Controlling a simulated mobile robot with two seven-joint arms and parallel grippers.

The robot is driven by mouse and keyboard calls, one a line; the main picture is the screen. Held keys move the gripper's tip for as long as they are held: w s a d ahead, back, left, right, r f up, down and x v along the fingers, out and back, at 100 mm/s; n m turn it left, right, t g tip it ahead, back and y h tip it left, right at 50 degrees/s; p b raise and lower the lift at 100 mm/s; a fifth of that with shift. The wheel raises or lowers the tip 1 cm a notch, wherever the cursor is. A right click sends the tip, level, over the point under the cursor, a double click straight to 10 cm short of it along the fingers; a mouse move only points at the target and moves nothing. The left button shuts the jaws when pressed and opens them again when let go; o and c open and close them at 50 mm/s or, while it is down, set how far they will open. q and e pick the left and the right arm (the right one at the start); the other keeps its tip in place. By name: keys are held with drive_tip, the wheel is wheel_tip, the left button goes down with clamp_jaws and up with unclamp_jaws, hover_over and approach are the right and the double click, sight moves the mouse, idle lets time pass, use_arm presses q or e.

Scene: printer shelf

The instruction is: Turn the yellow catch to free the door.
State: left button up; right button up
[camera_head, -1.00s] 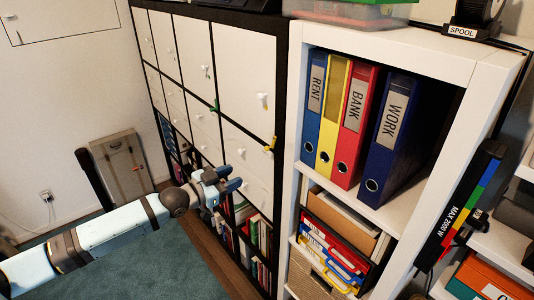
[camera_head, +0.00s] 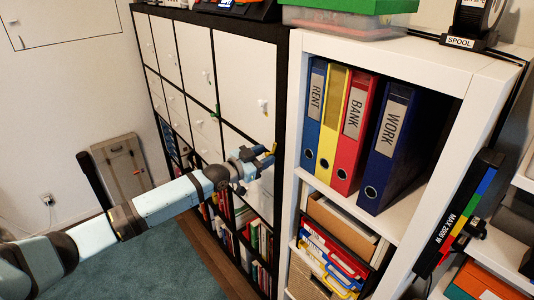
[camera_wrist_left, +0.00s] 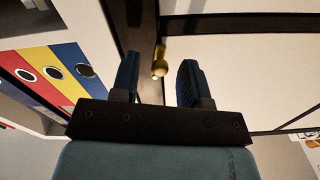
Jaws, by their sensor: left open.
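The yellow catch (camera_head: 273,149) is on the black cabinet frame, by the lower right corner of the large white door (camera_head: 246,75). My left gripper (camera_head: 266,156) is open at the catch and partly covers it in the head view. In the left wrist view the catch (camera_wrist_left: 160,61) appears between the two blue fingertips (camera_wrist_left: 160,72), nearer the left finger, with a gap on either side. The fingers do not look closed on it. My right gripper is not in view.
A white shelf (camera_head: 293,110) with blue, yellow and red binders (camera_head: 350,135) stands just right of the catch. Other white doors (camera_head: 192,55) with small knobs extend to the left. Books (camera_head: 262,240) fill the lower shelves. The green floor (camera_head: 190,265) is clear.

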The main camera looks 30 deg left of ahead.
use_arm(q)
drive_tip(key=shift+w+d, duration=0.3)
drive_tip(key=shift+w, duration=0.35)
clamp_jaws()
drive_tip(key=shift+s+d+n+p, duration=0.1)
drive_tip(key=shift+d+n+p, duration=0.1)
drive_tip(key=shift+n, duration=0.6)
drive_tip(key=shift+s+d+n+p, duration=0.1)
drive_tip(key=shift+d+n, duration=0.1)
drive_tip(key=shift+n, duration=0.6)
drive_tip(key=shift+f, duration=0.1)
unclamp_jaws()
drive_tip(key=shift+s, duration=0.1)
